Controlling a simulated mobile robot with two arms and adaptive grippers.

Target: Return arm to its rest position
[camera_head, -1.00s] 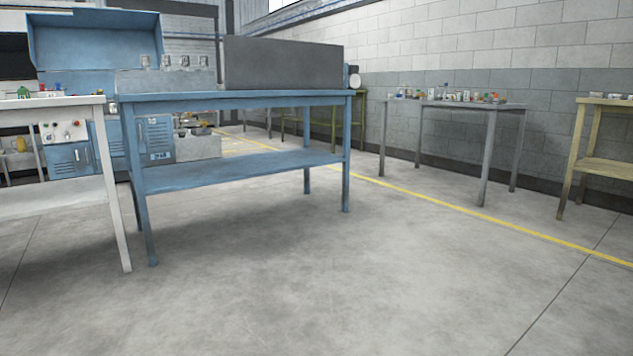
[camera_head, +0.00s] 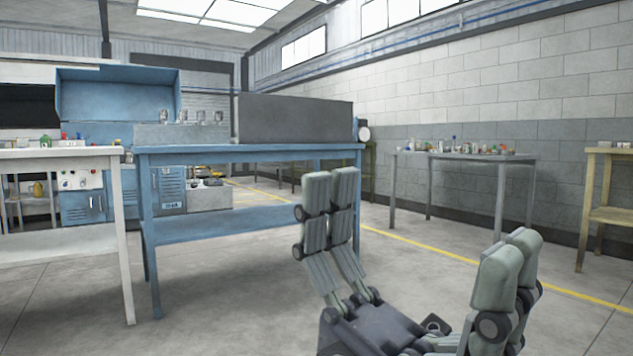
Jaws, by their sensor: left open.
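My left gripper (camera_head: 418,228) is raised in the lower right of the head view, with its grey-green fingers pointing up. The fingers are spread wide apart and nothing is between them. It overlaps the right end of the blue workbench (camera_head: 250,152) in the picture and appears well in front of it. The rest of the left arm is below the frame. My right gripper is not in view.
A grey box (camera_head: 294,119) stands on the blue workbench. A white table (camera_head: 60,153) is at the left. A grey table (camera_head: 465,156) with small items and a yellowish table (camera_head: 610,216) stand by the right wall. Open floor (camera_head: 235,290) lies between.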

